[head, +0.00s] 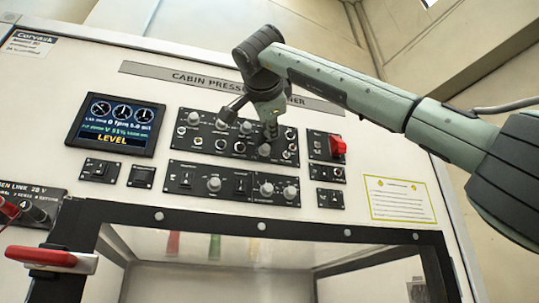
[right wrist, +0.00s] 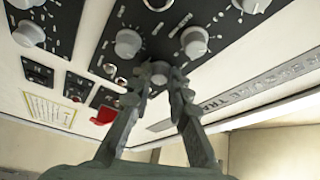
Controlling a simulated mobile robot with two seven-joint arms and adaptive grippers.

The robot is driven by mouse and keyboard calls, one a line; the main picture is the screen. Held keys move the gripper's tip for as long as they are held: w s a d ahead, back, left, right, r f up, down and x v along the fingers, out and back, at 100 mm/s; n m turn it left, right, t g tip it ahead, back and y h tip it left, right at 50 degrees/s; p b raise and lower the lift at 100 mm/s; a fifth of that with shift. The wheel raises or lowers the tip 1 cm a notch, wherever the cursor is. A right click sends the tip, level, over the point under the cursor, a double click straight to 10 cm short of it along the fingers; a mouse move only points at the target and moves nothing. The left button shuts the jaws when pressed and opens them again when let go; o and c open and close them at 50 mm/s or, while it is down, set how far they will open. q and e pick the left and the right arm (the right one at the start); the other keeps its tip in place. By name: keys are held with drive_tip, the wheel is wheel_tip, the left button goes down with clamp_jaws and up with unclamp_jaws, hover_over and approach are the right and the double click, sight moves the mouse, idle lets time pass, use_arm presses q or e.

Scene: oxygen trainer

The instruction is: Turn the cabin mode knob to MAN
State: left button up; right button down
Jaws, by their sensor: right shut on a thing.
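The black upper control panel (head: 212,150) carries several grey knobs and small switches; its labels are too small to read, so I cannot tell by lettering which knob is the cabin mode knob. My right gripper (head: 270,132) reaches down to the right part of this panel. In the right wrist view the fingers of my right gripper (right wrist: 168,75) are close together at the panel, shut on a small knob mostly hidden between them. A grey knob (head: 264,149) shows just below the gripper in the head view. Its pointer direction is not readable. My left gripper is not in view.
A red guarded switch (head: 338,146) sits right of the panel. Neighbouring knobs (right wrist: 128,43) and (right wrist: 194,40) stand close to the fingers. A lower panel (head: 205,183) holds more knobs. A screen (head: 115,123) reading LEVEL is at left. A red handle (head: 42,257) projects at lower left.

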drive_tip(key=c, duration=1.4)
unclamp_jaws()
drive_tip(key=shift+c, duration=0.2)
drive_tip(key=s+f, duration=0.2)
drive_tip(key=s, duration=1)
drive_tip(key=shift+a, duration=0.25)
drive_tip(key=shift+w, duration=0.1)
